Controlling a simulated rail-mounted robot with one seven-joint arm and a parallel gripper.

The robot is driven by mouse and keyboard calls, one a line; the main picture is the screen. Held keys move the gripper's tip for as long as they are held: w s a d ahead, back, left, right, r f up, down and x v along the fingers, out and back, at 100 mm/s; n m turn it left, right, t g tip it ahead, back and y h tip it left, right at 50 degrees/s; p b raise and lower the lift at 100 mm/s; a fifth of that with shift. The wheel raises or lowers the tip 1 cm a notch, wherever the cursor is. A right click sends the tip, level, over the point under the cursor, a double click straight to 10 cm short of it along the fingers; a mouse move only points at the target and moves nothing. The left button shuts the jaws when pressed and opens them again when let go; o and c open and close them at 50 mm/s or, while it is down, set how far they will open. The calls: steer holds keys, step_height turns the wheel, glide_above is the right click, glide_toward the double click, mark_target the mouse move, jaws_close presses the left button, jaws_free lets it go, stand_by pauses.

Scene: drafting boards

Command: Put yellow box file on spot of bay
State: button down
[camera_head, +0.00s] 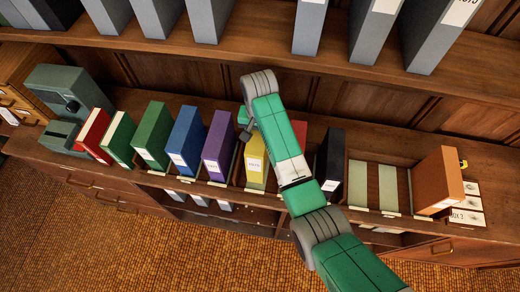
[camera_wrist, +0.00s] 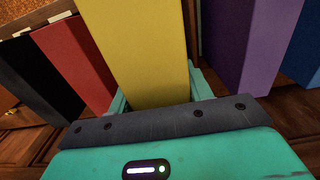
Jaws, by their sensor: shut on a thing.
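The yellow box file (camera_head: 255,168) stands upright in the row on the counter, between the purple file (camera_head: 217,148) and the red file (camera_head: 299,131). My gripper (camera_wrist: 160,97) is shut on it, with one finger on each side in the wrist view, where the yellow file (camera_wrist: 140,45) fills the middle. In the head view my arm hides part of the file and most of the gripper. I cannot tell whether the file is clear of the counter. The bay shows bare pale green spots (camera_head: 357,184) (camera_head: 388,188) between the black file and the orange file.
The black file (camera_head: 330,163) stands left of the bare spots, the orange file (camera_head: 438,182) right of them. Blue (camera_head: 185,140) and green (camera_head: 152,136) files stand farther left, near a grey-green machine (camera_head: 68,105). Grey binders (camera_head: 310,25) line the shelf above.

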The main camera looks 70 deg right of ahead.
step_height(320, 180, down, 6)
steer(key=shift+f, duration=0.35)
steer(key=c, duration=0.6)
jaws_free()
step_height(320, 180, up, 12)
steer(key=shift+r+b, duration=0.1)
steer(key=shift+b, duration=0.3)
